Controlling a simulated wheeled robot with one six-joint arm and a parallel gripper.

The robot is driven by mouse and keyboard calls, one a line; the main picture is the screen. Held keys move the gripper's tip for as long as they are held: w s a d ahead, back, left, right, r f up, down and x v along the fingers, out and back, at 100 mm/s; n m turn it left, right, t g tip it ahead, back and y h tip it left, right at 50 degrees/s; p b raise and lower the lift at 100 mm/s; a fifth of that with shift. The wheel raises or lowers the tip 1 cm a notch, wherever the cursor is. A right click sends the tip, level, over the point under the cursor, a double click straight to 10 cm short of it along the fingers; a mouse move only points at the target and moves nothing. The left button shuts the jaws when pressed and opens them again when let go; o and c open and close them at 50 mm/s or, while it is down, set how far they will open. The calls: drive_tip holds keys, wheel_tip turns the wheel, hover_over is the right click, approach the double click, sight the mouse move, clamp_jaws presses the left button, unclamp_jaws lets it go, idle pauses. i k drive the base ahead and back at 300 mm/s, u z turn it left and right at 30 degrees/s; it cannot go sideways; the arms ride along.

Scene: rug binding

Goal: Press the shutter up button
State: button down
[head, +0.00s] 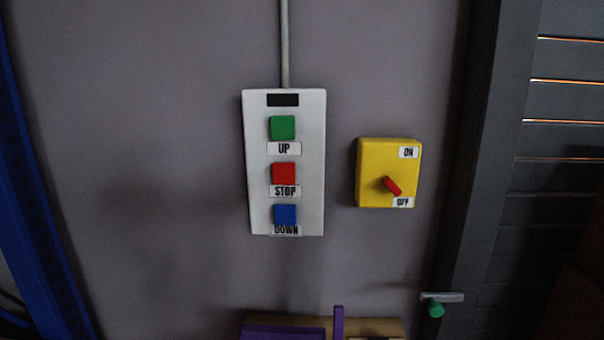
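A white control box (314,165) is fixed to the grey wall, left of the picture's middle. It carries a green button (283,127) above the label UP (284,149). A red button (284,173) sits above the label STOP, and a blue button (285,214) sits above the label DOWN. A small dark panel (283,100) is at the box's top. The slatted shutter (565,95) shows at the right edge, with thin bright lines between some slats. I cannot make out my gripper in this view, and nothing covers the buttons.
A yellow switch box (372,170) with a red knob (392,186) is right of the control box; the knob's lower end points toward OFF. A green-knobbed handle (436,309) is low right. A purple and tan object (338,322) is at the bottom. A blue post (35,190) stands left.

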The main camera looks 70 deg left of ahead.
sight(282, 127)
drive_tip(key=u, duration=2.45)
